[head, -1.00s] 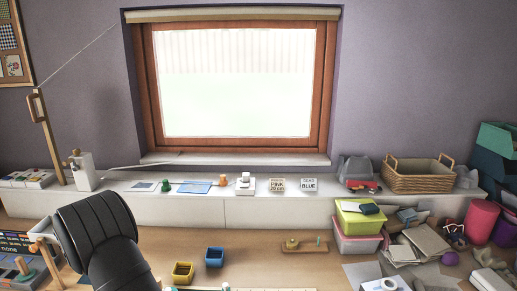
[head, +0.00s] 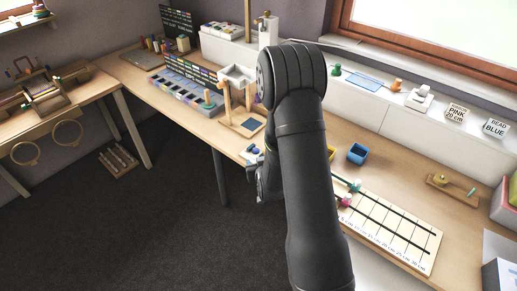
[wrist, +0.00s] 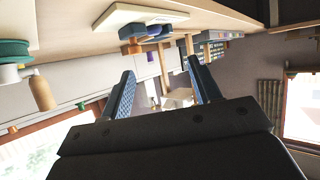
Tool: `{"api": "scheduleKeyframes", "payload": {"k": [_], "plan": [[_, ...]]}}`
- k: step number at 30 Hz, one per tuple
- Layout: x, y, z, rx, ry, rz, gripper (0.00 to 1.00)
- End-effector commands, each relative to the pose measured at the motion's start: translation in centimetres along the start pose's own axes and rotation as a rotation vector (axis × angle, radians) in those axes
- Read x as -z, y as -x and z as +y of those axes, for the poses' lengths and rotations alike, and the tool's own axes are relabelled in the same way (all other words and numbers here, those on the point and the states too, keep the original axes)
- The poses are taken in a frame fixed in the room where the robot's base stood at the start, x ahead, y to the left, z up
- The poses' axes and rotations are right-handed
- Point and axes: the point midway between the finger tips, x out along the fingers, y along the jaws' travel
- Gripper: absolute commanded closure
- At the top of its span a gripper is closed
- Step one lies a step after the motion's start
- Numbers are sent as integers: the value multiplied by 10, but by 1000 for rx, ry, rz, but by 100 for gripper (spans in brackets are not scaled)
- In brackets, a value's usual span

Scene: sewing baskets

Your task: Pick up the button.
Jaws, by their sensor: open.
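My gripper (wrist: 160,72) is open and empty in the wrist view, its two dark fingers spread apart. In the head view small blue pieces (head: 254,150) show at the bench's front edge, just left of my arm. I cannot tell for sure which of them is the button. My arm hides most of the gripper in the head view, and its fingers are hard to make out there.
A wooden stand (head: 241,122) rises close behind the blue pieces, with a compartment tray (head: 180,93) to its left. A blue bin (head: 357,153) and a ruled measuring board (head: 395,232) lie right of my arm. Open floor (head: 150,230) lies left of the bench.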

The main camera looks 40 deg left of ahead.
Motion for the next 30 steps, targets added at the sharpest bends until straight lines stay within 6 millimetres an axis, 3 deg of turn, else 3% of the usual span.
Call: {"api": "scheduleKeyframes", "payload": {"k": [3,6,13,22,30], "plan": [[30,-42,-3,22,70,-54,43],[50,-69,-3,36,135,-124,43],[77,-108,2,76,289,-332,43],[105,-120,11,184,467,-634,43],[142,-98,17,341,602,-883,43]]}}
